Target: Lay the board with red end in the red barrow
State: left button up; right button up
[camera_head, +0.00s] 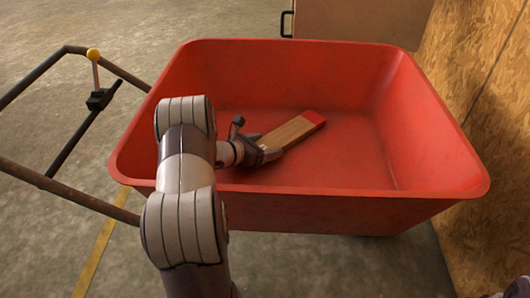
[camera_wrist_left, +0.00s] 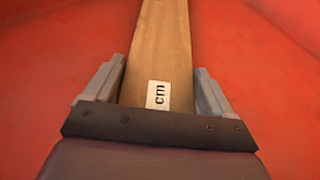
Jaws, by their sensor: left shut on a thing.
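The board with red end (camera_head: 293,131) is inside the red barrow (camera_head: 440,170), low over its floor, with its red tip pointing to the upper right. My left gripper (camera_head: 265,153) reaches over the barrow's near rim and is shut on the board's near end. In the left wrist view the board (camera_wrist_left: 163,45) runs away between the two fingers of the gripper (camera_wrist_left: 160,95), with a white "cm" label near the jaws. The red end is out of that view. I cannot tell whether the board touches the barrow's floor.
The barrow's dark handle frame with a yellow knob (camera_head: 93,54) stands at the left. A chipboard wall (camera_head: 490,90) is close on the right, and a pale box (camera_head: 350,20) is behind the barrow. The barrow's floor right of the board is bare.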

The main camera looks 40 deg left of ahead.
pick_arm(q)
jog(key=shift+r, duration=0.15)
jog(key=shift+f, duration=0.2)
jog(key=o, duration=1)
jog(key=shift+o, duration=0.2)
jog(key=shift+r, duration=0.2)
jog(key=p+v, duration=0.4)
jog(key=v, duration=0.3)
jog(key=shift+s+a+r, duration=0.1)
jog(key=shift+r, duration=0.05)
jog(key=shift+s, duration=0.2)
